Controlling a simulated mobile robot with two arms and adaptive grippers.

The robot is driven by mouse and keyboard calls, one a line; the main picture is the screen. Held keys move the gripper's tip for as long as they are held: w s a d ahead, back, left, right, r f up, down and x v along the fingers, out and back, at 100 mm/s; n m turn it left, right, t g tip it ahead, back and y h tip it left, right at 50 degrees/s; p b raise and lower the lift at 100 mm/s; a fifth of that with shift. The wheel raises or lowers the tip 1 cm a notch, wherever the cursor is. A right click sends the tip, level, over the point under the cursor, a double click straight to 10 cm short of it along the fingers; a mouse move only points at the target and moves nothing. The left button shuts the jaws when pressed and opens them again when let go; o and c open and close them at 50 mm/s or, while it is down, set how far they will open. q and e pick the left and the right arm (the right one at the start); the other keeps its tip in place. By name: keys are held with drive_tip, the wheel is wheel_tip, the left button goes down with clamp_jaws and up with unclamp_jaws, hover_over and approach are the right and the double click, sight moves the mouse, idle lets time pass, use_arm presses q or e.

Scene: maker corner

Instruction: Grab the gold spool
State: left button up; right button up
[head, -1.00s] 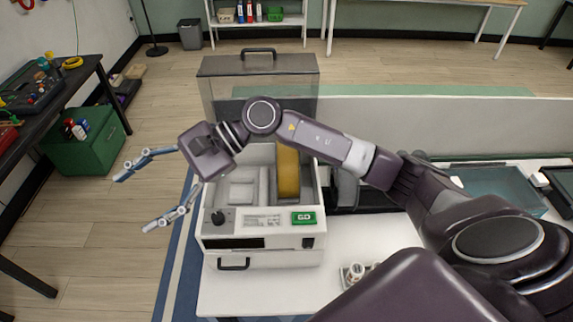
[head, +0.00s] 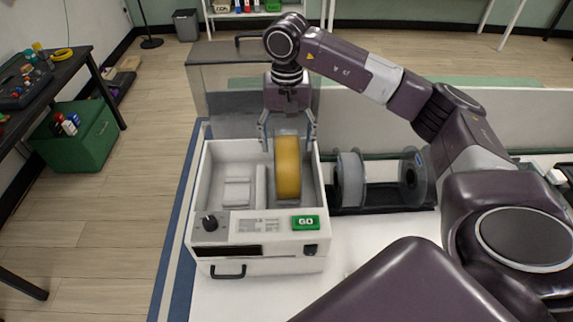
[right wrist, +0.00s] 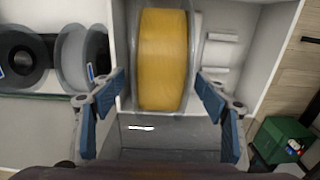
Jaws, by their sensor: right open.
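The gold spool (head: 287,167) stands upright in the right part of the open white machine (head: 211,170). It also shows large in the right wrist view (right wrist: 163,58), with clear flanges at its sides. My right gripper (head: 288,142) is open and points down just above and behind the spool, with a fingertip to either side. In the right wrist view its blue finger pads (right wrist: 160,100) lie apart, left and right of the spool's near end, and are not closed on it. My left gripper is not in view.
A dark rack (head: 386,196) with grey and clear spools (head: 350,180) stands right of the machine. The machine's clear lid (head: 215,85) is raised behind it. A green crate (head: 85,145) stands on the floor at left. The white table front is clear.

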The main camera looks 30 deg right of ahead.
wheel_tip(320, 180, down, 4)
drive_tip(key=shift+s+a+f+p, duration=0.1)
drive_tip(key=shift+s+f+p, duration=0.1)
drive_tip(key=shift+p, duration=1.05)
drive_tip(key=shift+w+f, duration=0.15)
drive_tip(key=shift+f, duration=0.25)
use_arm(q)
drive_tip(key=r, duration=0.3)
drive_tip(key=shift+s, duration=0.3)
use_arm(e)
clamp_jaws()
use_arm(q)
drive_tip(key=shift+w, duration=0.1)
use_arm(e)
drive_tip(key=shift+r, duration=0.1)
